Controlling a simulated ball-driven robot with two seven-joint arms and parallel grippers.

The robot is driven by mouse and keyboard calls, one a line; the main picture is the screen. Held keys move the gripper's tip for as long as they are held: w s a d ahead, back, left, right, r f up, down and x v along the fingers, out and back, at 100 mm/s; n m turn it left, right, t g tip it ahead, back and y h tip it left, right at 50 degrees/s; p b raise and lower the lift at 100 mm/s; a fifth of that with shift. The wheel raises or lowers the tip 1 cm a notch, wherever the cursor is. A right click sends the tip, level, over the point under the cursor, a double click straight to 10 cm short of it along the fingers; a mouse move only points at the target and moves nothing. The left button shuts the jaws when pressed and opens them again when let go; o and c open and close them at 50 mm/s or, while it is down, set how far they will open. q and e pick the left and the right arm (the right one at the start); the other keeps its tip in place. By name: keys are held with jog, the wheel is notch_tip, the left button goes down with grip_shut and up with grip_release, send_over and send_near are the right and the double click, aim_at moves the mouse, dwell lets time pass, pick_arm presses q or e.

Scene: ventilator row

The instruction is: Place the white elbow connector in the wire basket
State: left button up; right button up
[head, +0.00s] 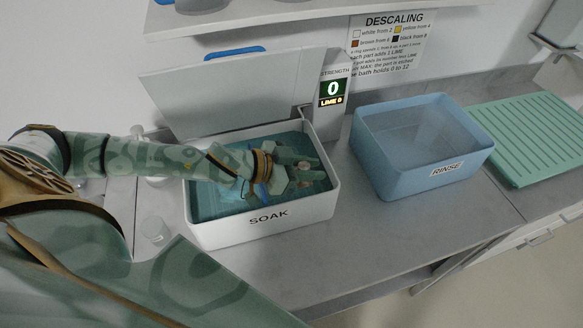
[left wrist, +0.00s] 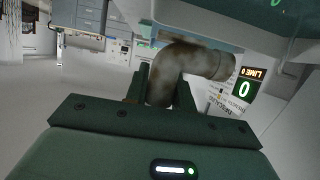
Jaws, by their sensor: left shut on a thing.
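My left gripper (head: 300,174) reaches into the white SOAK bath (head: 325,205), over its teal inside. It is shut on an elbow connector, a bent tube that shows between the jaws in the left wrist view (left wrist: 178,65). The tube looks grey-white with brown staining. In the head view the gripper mostly hides it. I cannot make out a wire basket in either view. My right gripper is not in view.
A display (head: 332,92) behind the bath reads 0 and LIME 0. To the right are an empty-looking blue RINSE tub (head: 405,180) and a green ribbed mat (head: 530,135). A DESCALING sign (head: 390,45) hangs on the wall. Grey counter is clear in front of the tubs.

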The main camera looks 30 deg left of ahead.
pick_arm(q)
jog(key=w+a+f+b, duration=0.2)
jog(key=a+f, duration=0.3)
jog(key=f, duration=0.4)
jog(key=shift+w+a+f+b, duration=0.15)
jog(key=shift+w+f+b, duration=0.05)
jog(key=shift+w+b, duration=0.25)
